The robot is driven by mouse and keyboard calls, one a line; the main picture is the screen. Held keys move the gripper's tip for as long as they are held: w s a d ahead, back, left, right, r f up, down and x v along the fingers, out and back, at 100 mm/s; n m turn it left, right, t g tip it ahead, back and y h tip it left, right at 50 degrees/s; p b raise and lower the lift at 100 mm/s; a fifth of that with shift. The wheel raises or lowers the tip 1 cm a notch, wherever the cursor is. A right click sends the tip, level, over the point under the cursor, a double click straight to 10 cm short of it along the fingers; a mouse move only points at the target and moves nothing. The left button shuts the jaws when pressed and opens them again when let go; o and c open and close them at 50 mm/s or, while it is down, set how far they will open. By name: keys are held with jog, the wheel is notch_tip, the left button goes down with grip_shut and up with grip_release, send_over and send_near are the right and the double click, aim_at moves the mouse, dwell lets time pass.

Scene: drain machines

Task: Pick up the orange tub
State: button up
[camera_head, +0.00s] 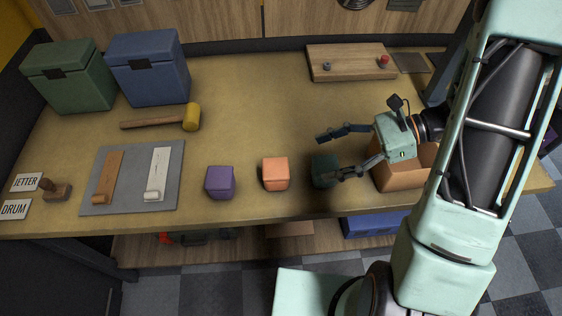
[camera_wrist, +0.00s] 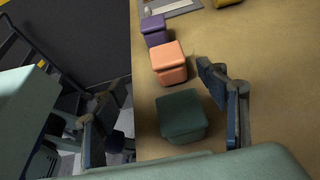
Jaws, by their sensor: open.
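The orange tub (camera_head: 275,174) is a small rounded block-like tub on the front part of the worktop, between a purple tub (camera_head: 220,182) and a dark green tub (camera_head: 324,170). In the wrist view the orange tub (camera_wrist: 169,63) sits beyond the dark green tub (camera_wrist: 181,116), with the purple tub (camera_wrist: 155,30) farther off. My gripper (camera_head: 338,154) is open and empty, to the right of the orange tub and apart from it. In the wrist view its fingers (camera_wrist: 158,110) spread to either side of the dark green tub, which is nearest. My lower finger partly covers the green tub in the head view.
A brown box (camera_head: 400,172) stands behind my gripper at the right. A mallet (camera_head: 165,119), a grey plate with two levers (camera_head: 131,178), and green (camera_head: 68,76) and blue (camera_head: 148,68) bins are at left. A wooden board (camera_head: 350,63) lies at back. The middle is clear.

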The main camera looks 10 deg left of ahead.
aim_at(278, 167)
jog(key=shift+w+a+f, duration=0.1)
jog(key=shift+a+f, duration=0.25)
jog(key=shift+f, duration=0.05)
jog(key=shift+y, duration=0.3)
jog(key=x, duration=0.5)
jog(key=shift+a, duration=0.25)
jog(key=shift+w+f+x, duration=0.1)
jog(key=shift+w+x, duration=0.05)
jog(key=shift+x, duration=0.75)
jog(key=shift+w+f+x, duration=0.1)
jog(key=shift+w+x, duration=0.05)
jog(key=shift+x, duration=0.75)
jog(key=shift+w+f+x, duration=0.1)
jog(key=shift+w+x, duration=0.05)
jog(key=shift+x, duration=0.75)
jog(key=shift+s, duration=0.15)
jog(key=shift+c, duration=0.5)
jog(key=c, duration=1.2)
